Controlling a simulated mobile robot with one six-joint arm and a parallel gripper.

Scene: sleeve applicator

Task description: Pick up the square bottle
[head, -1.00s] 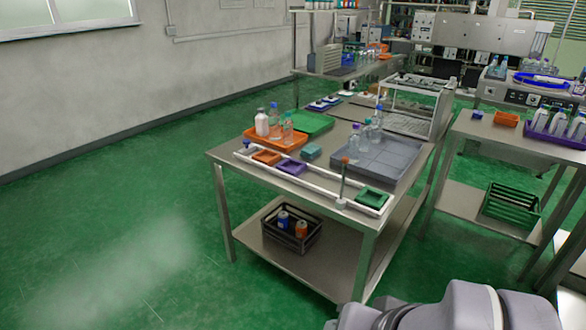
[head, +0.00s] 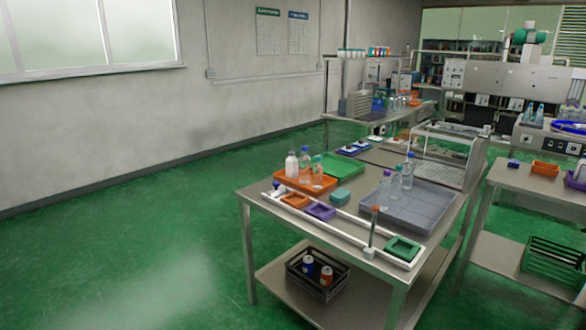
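An orange tray (head: 281,183) on the near steel table holds a white bottle (head: 291,166), a clear bottle with a blue cap (head: 304,163) and a clear bottle with a green cap (head: 317,172). A grey divided tray (head: 425,212) to the right holds clear bottles, one with a purple cap (head: 386,186) and one with a blue cap (head: 408,174). The bottles are upright and small in the head view; I cannot tell which is square. My gripper is not in view.
The table (head: 262,203) has a white rail frame along its front, with purple (head: 320,211) and green (head: 403,250) small trays. A black crate (head: 318,279) with cans sits on its lower shelf. Another table (head: 530,180) stands right. Green floor at left is clear.

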